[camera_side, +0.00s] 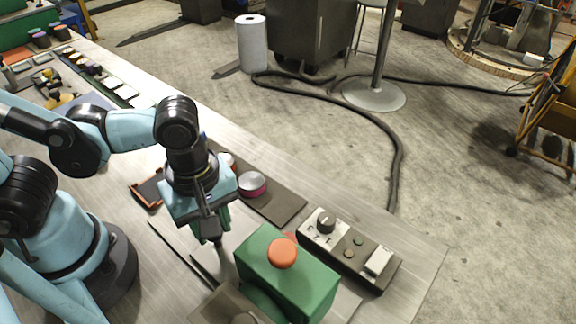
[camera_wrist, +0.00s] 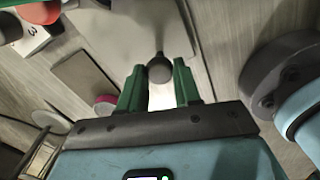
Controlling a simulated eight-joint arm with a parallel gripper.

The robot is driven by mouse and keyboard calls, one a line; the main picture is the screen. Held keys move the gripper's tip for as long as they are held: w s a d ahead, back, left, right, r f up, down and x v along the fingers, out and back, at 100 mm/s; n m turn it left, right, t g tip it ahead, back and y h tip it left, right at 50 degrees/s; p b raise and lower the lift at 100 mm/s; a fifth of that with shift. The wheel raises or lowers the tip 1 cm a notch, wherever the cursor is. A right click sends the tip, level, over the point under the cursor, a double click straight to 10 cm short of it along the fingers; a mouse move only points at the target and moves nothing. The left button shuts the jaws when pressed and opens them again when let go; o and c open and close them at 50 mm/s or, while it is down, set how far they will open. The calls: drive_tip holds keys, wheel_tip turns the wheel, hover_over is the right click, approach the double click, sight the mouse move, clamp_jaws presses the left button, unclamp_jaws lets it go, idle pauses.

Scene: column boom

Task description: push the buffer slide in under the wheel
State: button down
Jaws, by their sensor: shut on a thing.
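My gripper (camera_side: 217,236) points down beside the green housing. In the wrist view its two green fingers (camera_wrist: 160,84) are shut on a dark round knob (camera_wrist: 160,72). The knob sits at the near edge of a light grey plate (camera_wrist: 140,22), which looks like the buffer slide. In the side view a grey plate (camera_side: 225,304) lies at the bottom edge, left of the green housing (camera_side: 300,284) with its orange cap (camera_side: 282,253). I cannot make out the wheel; the housing may hide it.
A control box (camera_side: 348,248) stands right of the housing. A dark mat (camera_side: 280,206) with a magenta-sided jar (camera_side: 252,184) lies behind my gripper. An orange-edged tray (camera_side: 148,190) is to the left. Dark strips (camera_side: 180,252) lie on the bench near the gripper.

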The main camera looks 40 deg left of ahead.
drive_tip(key=shift+d, duration=2.45)
drive_tip(key=c, duration=0.8)
unclamp_jaws()
drive_tip(key=shift+r, duration=0.1)
drive_tip(key=shift+r, duration=5.95)
drive_tip(key=shift+w+a, duration=0.1)
